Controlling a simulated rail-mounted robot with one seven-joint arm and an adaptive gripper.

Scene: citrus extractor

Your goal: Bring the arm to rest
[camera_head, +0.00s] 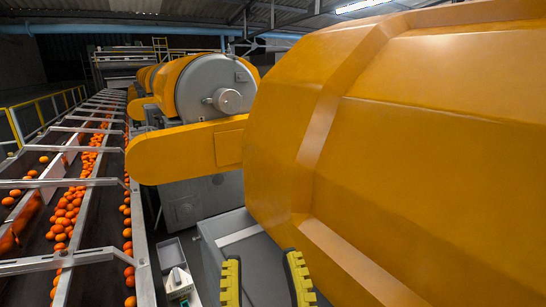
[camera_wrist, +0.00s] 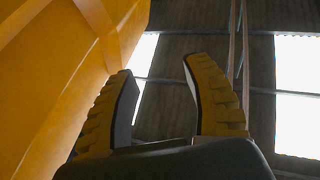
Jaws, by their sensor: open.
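My gripper (camera_head: 263,275) shows at the bottom middle of the head view, its two yellow-and-black fingers apart and nothing between them. In the wrist view my gripper (camera_wrist: 160,95) is also open and empty, with the roof behind its fingers. In the head view the fingers stand in front of a grey machine base, close to the large yellow extractor housing (camera_head: 400,130). I cannot tell the gap to the housing. In the wrist view the yellow housing (camera_wrist: 60,60) fills the left side.
A conveyor with oranges (camera_head: 66,212) runs along the left under metal crossbars (camera_head: 60,183). A yellow guard arm (camera_head: 185,150) and a grey round machine end (camera_head: 215,88) stand farther back. A small grey box (camera_head: 174,265) sits low between conveyor and machine.

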